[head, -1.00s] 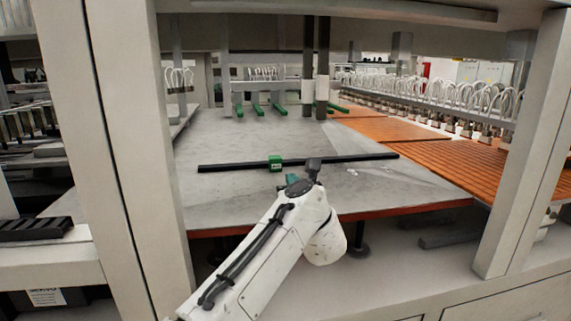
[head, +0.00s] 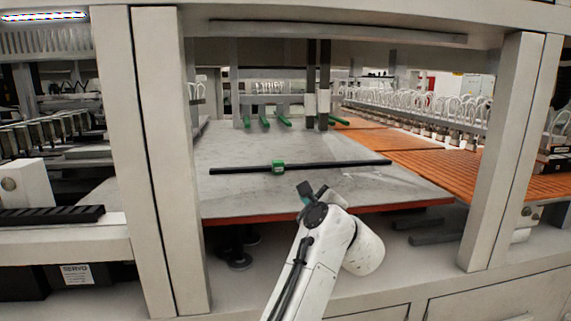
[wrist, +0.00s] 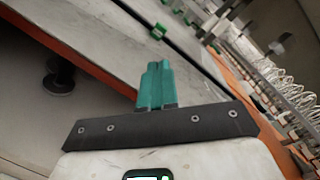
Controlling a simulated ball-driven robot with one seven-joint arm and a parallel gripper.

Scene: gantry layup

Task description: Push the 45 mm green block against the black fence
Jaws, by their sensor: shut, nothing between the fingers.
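The green block (head: 278,167) sits upright at the near side of the black fence (head: 340,165), left of the fence's middle, and looks to be against it; a very thin gap could not be told from here. The block (wrist: 157,31) and fence (wrist: 181,46) also show at the top of the wrist view. My gripper (wrist: 154,70) has its teal fingers together and empty, pointing toward the block and well apart from it. In the head view my gripper is near the table's front edge, right of the block, its fingers mostly hidden by the wrist.
The grey table (head: 235,190) is bare between its orange front edge and the fence. White posts (head: 505,150) frame the opening at left and right, with a beam above. Several green bars (head: 264,121) lie behind the fence. Orange slatted panels (head: 450,165) lie to the right.

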